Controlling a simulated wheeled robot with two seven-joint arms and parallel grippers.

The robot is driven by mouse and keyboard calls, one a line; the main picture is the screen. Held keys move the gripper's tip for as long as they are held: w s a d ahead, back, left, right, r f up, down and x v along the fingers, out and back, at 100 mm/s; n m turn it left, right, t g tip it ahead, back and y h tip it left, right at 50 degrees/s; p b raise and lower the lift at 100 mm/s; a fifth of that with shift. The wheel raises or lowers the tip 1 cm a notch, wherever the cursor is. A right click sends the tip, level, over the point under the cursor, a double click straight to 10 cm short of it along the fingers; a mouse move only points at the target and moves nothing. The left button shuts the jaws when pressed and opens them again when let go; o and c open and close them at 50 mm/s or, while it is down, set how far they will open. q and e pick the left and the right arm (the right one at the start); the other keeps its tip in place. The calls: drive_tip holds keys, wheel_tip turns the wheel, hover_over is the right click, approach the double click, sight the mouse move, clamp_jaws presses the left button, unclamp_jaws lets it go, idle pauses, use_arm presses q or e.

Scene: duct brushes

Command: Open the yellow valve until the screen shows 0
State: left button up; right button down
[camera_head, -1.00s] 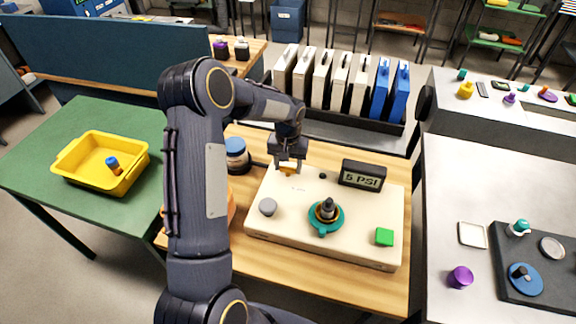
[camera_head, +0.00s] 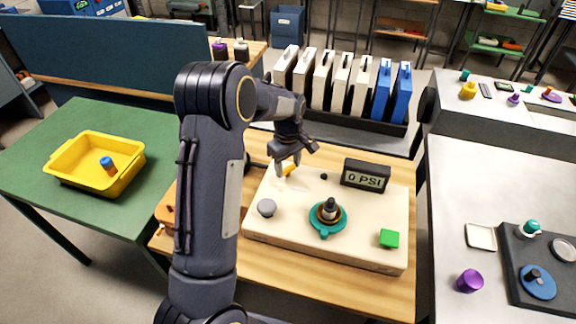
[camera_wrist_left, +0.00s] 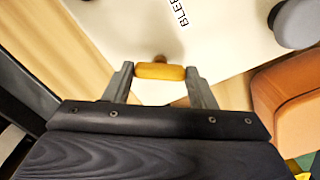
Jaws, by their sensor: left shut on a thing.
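The yellow valve (camera_head: 289,170) is a small handle at the back left of a cream panel (camera_head: 290,228). My left gripper (camera_head: 287,169) is at it from above. In the left wrist view the valve's yellow bar (camera_wrist_left: 160,71) lies between the two fingers of my left gripper (camera_wrist_left: 160,78), which are shut on it. The screen (camera_head: 365,176) at the back right of the panel reads 0 PSI. My right gripper is not in view.
The panel also bears a grey knob (camera_head: 267,208), a teal fitting with a black knob (camera_head: 328,215) and a green button (camera_head: 389,238). An orange-brown object (camera_wrist_left: 288,107) lies beside the panel. A rack of binders (camera_head: 345,85) stands behind.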

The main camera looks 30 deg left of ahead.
sight(288, 167)
use_arm(q)
drive_tip(key=n, duration=0.5)
drive_tip(key=shift+n, duration=0.4)
idle(0.4)
drive_tip(key=o, duration=1)
wheel_tip(288, 167, up, 7)
drive_tip(key=shift+r, duration=0.45)
